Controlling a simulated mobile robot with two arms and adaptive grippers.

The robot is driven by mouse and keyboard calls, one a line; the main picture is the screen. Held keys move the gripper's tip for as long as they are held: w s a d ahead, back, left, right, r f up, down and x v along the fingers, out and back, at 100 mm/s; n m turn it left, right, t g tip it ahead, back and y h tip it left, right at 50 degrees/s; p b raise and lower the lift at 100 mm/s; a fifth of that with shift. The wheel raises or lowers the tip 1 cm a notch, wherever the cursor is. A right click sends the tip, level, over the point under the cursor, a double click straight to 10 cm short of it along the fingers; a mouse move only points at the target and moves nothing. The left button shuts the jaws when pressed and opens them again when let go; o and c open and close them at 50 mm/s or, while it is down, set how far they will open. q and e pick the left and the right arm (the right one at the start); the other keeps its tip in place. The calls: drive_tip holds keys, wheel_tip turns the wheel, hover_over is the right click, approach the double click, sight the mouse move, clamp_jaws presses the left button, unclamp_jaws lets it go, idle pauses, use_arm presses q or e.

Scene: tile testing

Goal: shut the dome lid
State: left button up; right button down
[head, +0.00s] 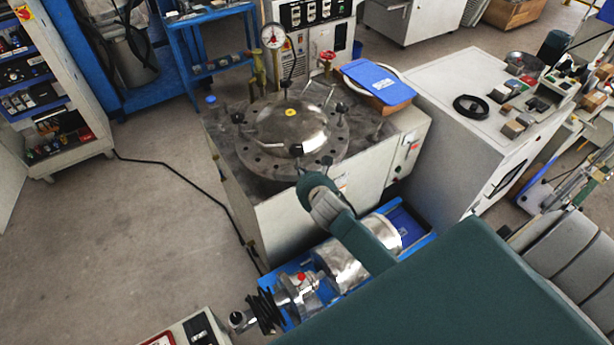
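The dome lid (291,124) is a shiny metal dome with a yellow label on top. It sits level over a round dark bolted flange (262,165) on top of a pale cabinet. I cannot tell whether any gap is left under its rim. My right arm comes in from the lower right, and its teal and grey end with the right gripper (318,196) is just in front of the flange's near edge, apart from the dome as far as I can see. Its fingers are not clear. My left gripper is out of view.
A silver motor (357,257) on a blue base stands in front of the cabinet. The floor at left is clear except for a black cable.

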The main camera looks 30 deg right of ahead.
sight(279, 149)
drive_tip(key=w+m+h+b, duration=0.1)
drive_tip(key=w, duration=0.3)
drive_tip(key=w+m+h+b, duration=0.1)
drive_tip(key=w+b, duration=0.1)
drive_tip(key=w, duration=0.3)
drive_tip(key=w+a+m+g+h+b, duration=0.1)
drive_tip(key=w+b, duration=0.1)
drive_tip(key=w, duration=0.3)
drive_tip(key=shift+f, duration=0.1)
drive_tip(key=shift+r, duration=0.25)
drive_tip(key=shift+w+r, duration=0.15)
drive_tip(key=shift+r, duration=0.1)
